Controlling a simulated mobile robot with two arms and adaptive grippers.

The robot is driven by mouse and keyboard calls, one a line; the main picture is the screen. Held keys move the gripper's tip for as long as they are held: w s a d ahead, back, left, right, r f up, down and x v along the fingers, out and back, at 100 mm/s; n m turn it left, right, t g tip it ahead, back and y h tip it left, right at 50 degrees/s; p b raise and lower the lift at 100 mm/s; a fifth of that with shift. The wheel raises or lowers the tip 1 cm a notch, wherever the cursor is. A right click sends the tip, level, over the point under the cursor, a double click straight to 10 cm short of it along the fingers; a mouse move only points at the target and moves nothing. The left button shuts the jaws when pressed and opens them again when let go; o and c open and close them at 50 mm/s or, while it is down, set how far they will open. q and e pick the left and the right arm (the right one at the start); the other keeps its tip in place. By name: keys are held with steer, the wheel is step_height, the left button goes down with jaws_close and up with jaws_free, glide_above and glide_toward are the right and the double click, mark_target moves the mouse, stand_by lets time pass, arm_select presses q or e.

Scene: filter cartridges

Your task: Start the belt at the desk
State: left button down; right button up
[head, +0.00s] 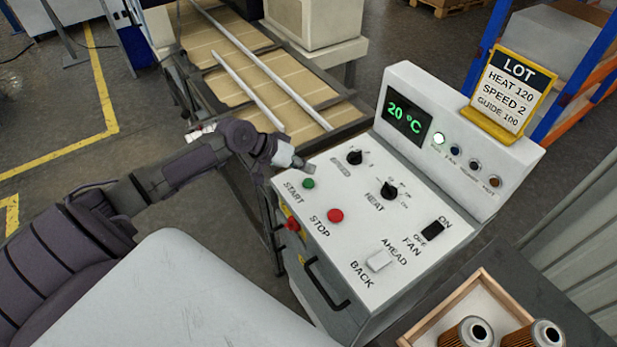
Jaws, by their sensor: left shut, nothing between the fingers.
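The control desk (330,259) stands right of centre with a sloped white panel. Its green START button (309,183) is at the panel's upper left, and the red STOP button (335,215) is below it to the right. A SPEED knob (354,157), a HEAT knob (389,189), a black FAN switch (432,230) and a white AHEAD/BACK rocker (379,261) are also on the panel. The display (407,115) reads 20 °C. My left gripper (308,168) is shut and empty, just above the START button in the picture. My right gripper is not in view.
The belt (235,65) with metal guide rails lies behind the desk. A lot card (509,90) on the desk reads HEAT 120, SPEED 2, GUIDE 100. A wooden tray (426,331) with filter cartridges (467,333) is at the lower right. A red knob (292,224) sits on the desk's side.

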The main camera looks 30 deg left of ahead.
arm_select(q)
step_height(320, 180, up, 3)
steer(key=shift+p, duration=1)
steer(key=shift+f, duration=0.1)
